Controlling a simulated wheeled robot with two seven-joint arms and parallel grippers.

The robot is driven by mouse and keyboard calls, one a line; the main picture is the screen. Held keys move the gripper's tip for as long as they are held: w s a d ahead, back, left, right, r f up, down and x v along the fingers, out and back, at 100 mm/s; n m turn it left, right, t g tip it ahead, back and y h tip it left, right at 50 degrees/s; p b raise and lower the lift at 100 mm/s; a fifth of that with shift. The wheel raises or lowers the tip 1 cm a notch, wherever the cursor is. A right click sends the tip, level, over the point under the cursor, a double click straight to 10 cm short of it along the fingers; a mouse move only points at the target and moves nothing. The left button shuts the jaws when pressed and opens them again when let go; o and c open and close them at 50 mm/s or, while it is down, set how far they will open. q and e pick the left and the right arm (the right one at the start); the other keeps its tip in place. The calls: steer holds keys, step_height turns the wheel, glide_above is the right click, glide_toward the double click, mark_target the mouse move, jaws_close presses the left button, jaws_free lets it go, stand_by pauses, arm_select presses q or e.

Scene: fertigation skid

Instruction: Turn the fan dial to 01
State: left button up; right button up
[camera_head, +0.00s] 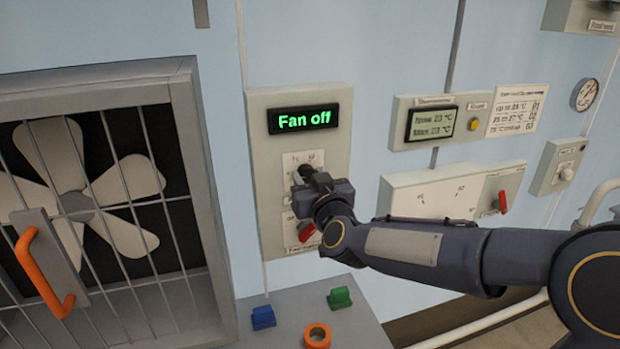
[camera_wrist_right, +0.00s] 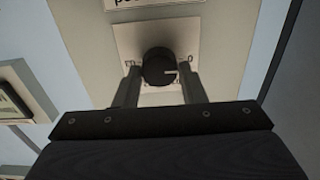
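The fan dial (camera_wrist_right: 159,68) is a round black knob on a pale square plate, and its white pointer mark points right in the right wrist view. The plate (camera_head: 297,160) sits on a beige panel under a display (camera_head: 310,118) that reads "Fan off" in green. My right gripper (camera_wrist_right: 160,80) is open, with one finger on each side of the dial. A narrow gap shows on both sides. In the head view my right gripper (camera_head: 308,180) is at the panel and hides the dial and some of its markings. My left gripper is not in view.
A red switch (camera_head: 306,231) is just below my right gripper. A caged fan (camera_head: 78,200) with an orange handle (camera_head: 42,272) is at left. A shelf below holds a blue block (camera_head: 263,317), a green block (camera_head: 339,298) and an orange ring (camera_head: 317,336). Other panels fill the right.

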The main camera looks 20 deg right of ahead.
steer(key=c, duration=0.5)
steer(key=shift+f+m+b, duration=0.15)
steer(key=shift+m+b, duration=0.85)
steer(key=shift+m, duration=0.2)
steer(key=m+b, duration=0.1)
steer(key=m, duration=0.1)
steer(key=shift+d+m+b, duration=0.1)
steer(key=shift+m+b, duration=0.2)
steer(key=shift+b, duration=0.05)
steer(key=m+b, duration=0.2)
steer(key=m, duration=0.1)
steer(key=shift+d+m+b, duration=0.1)
steer(key=shift+m+b, duration=0.6)
steer(key=shift+m, duration=1.2)
